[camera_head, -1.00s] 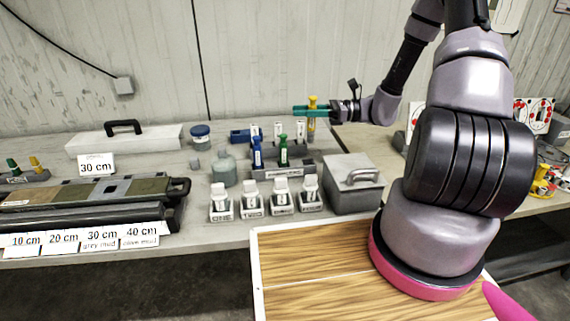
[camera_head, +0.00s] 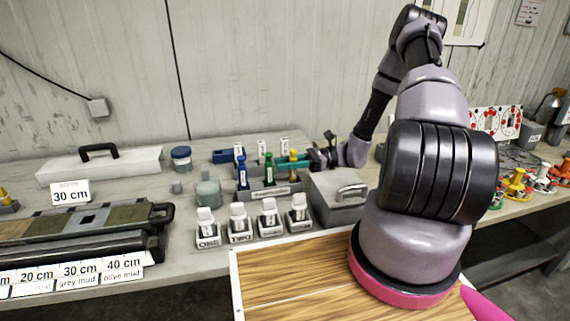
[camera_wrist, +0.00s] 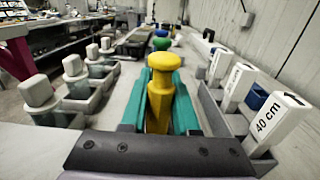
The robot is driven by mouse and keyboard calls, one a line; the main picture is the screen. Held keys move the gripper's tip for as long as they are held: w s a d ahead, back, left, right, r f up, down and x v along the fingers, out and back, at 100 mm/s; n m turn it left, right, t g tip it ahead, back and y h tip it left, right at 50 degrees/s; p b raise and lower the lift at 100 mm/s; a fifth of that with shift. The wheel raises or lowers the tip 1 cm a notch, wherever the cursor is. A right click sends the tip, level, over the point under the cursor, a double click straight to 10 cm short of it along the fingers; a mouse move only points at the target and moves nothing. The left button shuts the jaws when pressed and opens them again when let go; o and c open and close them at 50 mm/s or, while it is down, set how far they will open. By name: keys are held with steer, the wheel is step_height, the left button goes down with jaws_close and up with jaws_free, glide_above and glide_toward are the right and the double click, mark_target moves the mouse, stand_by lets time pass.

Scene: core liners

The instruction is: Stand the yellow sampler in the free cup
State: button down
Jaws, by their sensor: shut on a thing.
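The yellow sampler (camera_head: 293,157) is upright in my gripper (camera_head: 295,167), whose teal fingers are shut on it. It is at the right end of the sampler rack (camera_head: 268,191), in line with the green sampler (camera_head: 268,168) and the blue sampler (camera_head: 242,173), which stand upright in the rack. In the wrist view the yellow sampler (camera_wrist: 163,78) is between the teal fingers of my gripper (camera_wrist: 160,110), with the green sampler (camera_wrist: 161,44) beyond it. The free cup is hidden under the gripper. I cannot tell whether the sampler's foot is inside it.
Several white-capped bottles (camera_head: 240,223) stand in front of the rack. A grey box with a handle (camera_head: 340,195) is close on the right. White labelled markers, one reading 40 cm (camera_wrist: 270,116), stand in a holder beside the gripper in the wrist view.

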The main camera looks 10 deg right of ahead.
steer(key=shift+f, duration=0.15)
steer(key=c, duration=0.7)
jaws_free()
steer(key=shift+o, duration=0.2)
steer(key=shift+d+r, duration=0.2)
steer(key=d, duration=1.2)
steer(key=s+a+r+n+t+h, duration=0.2)
steer(key=s+r+n+h, duration=0.2)
steer(key=r, duration=0.8)
steer(key=s+a+r+n+t+h, duration=0.2)
steer(key=s+r+n+h, duration=0.3)
steer(key=s+r, duration=0.3)
steer(key=s+a+r+n+t+h, duration=0.2)
steer(key=r+h, duration=0.5)
steer(key=r, duration=0.8)
steer(key=s+n+t, duration=0.1)
steer(key=s+n, duration=0.1)
steer(key=s, duration=0.1)
steer(key=shift+s+a+r+n, duration=0.25)
steer(key=shift+s+r+n, duration=0.1)
steer(key=shift+s+n, duration=0.05)
